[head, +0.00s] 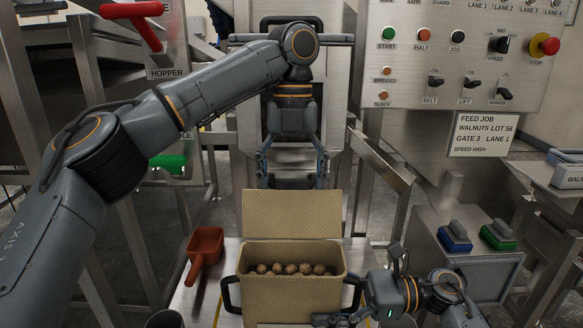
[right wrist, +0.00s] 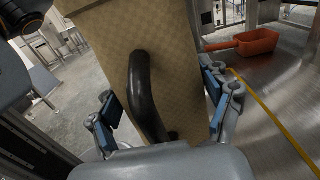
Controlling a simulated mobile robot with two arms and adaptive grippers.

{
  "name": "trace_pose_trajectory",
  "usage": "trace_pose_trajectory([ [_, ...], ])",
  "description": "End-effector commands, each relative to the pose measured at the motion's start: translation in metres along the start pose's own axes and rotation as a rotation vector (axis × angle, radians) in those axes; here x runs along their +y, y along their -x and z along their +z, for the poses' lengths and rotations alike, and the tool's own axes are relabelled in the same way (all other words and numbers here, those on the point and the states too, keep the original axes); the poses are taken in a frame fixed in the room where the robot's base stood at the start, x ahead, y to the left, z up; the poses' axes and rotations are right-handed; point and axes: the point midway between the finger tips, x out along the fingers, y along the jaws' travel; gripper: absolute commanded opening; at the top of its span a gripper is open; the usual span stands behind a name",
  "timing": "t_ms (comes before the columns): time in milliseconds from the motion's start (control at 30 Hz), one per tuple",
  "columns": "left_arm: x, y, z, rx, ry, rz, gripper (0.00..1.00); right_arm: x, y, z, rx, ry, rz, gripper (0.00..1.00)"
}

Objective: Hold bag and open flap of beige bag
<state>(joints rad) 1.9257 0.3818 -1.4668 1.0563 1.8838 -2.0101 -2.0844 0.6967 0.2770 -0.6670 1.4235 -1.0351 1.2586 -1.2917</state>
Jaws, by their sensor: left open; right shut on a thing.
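The beige bag (head: 293,299) stands upright on the steel table, with several round brown walnuts (head: 291,269) showing in its open top. Its flap (head: 291,214) stands raised at the back edge, clear of the opening. My left gripper (head: 292,172) is open and empty, pointing down just above and behind the flap's top edge. My right gripper (head: 357,288) is at the bag's right side. In the right wrist view its blue-padded fingers (right wrist: 161,103) lie on both sides of the bag (right wrist: 178,60), with a black handle (right wrist: 142,95) between them. It is shut on the bag.
A red scoop (head: 204,248) lies left of the bag and shows in the right wrist view (right wrist: 257,44). A control panel (head: 455,50) is at upper right.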

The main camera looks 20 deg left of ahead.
Motion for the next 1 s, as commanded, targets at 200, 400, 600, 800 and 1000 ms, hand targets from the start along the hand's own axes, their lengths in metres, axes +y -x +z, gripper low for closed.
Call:
trace_pose_trajectory([
  [200, 0.000, 0.033, 0.000, -0.005, 0.005, 0.001, 0.79, -0.001, 0.001, 0.001, -0.001, 0.002, -0.003, 0.16],
  [400, 0.000, 0.055, 0.000, 0.000, 0.003, 0.003, 0.79, -0.001, 0.001, 0.001, -0.001, 0.002, -0.004, 0.16],
  [600, 0.001, 0.067, 0.000, -0.001, 0.003, 0.001, 0.79, -0.001, 0.001, 0.001, 0.000, 0.002, -0.003, 0.16],
  [800, 0.001, 0.070, 0.000, -0.001, 0.001, -0.001, 0.79, -0.001, 0.001, 0.001, 0.000, 0.002, -0.004, 0.16],
  [1000, 0.001, 0.070, 0.000, -0.001, 0.001, -0.001, 0.69, -0.001, 0.001, 0.001, 0.001, 0.002, -0.004, 0.16],
])
